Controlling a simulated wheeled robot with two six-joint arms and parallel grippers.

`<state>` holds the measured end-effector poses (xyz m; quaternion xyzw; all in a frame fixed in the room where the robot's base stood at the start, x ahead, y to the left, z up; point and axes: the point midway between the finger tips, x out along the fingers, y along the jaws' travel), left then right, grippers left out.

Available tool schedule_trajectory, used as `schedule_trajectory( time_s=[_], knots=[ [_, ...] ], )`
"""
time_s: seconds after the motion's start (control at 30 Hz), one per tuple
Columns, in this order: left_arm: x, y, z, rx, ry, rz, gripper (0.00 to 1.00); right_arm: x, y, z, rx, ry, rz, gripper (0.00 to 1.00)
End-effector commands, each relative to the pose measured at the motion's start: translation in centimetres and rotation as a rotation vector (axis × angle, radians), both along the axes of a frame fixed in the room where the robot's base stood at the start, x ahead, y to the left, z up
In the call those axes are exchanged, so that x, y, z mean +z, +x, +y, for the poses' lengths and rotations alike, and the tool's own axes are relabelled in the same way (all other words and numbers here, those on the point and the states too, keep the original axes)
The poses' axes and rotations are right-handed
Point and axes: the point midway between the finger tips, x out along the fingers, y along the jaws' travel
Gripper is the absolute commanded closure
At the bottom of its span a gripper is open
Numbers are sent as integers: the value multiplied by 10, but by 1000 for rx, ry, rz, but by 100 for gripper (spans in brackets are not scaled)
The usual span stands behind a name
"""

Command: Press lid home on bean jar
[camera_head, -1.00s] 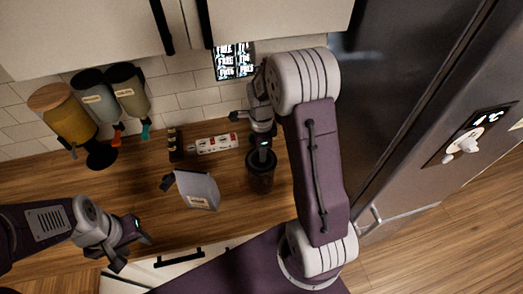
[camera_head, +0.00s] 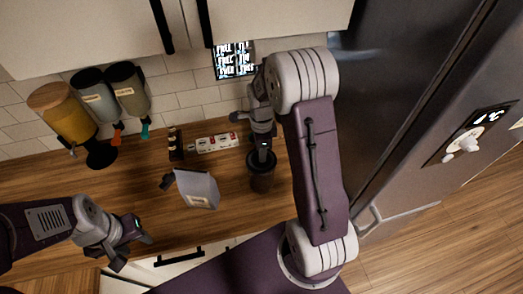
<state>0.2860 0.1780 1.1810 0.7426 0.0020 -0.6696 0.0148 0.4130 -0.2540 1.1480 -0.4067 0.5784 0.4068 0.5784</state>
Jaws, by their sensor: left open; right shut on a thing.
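The bean jar (camera_head: 262,184) is a dark brown, see-through-looking jar standing upright on the wooden counter. The dark round lid (camera_head: 261,161) is at the jar's mouth. My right gripper (camera_head: 262,152) comes down from above and is shut on the top of the lid. The fingertips are small and dark, so the exact grip is hard to see. I cannot tell whether a gap is left between lid and jar. My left gripper (camera_head: 133,251) is open and empty, over the counter's front edge at the lower left.
A pale bag (camera_head: 197,190) stands on the counter left of the jar. A power strip (camera_head: 216,143) and a small dark rack (camera_head: 175,143) lie near the tiled wall. Several dispensers (camera_head: 127,90) hang at the left. The fridge (camera_head: 420,110) stands to the right.

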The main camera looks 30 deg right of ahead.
Motion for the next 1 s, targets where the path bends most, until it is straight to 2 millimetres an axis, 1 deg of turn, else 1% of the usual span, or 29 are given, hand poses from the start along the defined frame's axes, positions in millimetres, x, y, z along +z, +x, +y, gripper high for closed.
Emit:
schedule_trajectory(
  time_s=[0.2,0.23,0.3,0.53,0.57,0.6,0.63,1.0],
  knots=[
    [0,0,0,0,0,0,55,0,0,0,0,0,0,100],
    [0,0,0,0,0,0,55,0,0,0,0,0,0,63],
    [0,0,0,0,0,0,55,0,0,0,0,0,0,46],
    [0,0,0,0,0,0,55,0,0,0,0,0,0,46],
    [0,0,0,0,0,0,55,0,0,0,0,0,0,40],
    [0,0,0,0,0,0,55,0,0,0,0,0,0,29],
    [0,0,0,0,0,0,55,0,0,0,0,0,0,24],
    [3,0,0,0,0,0,55,3,0,0,0,0,0,24]
  ],
)
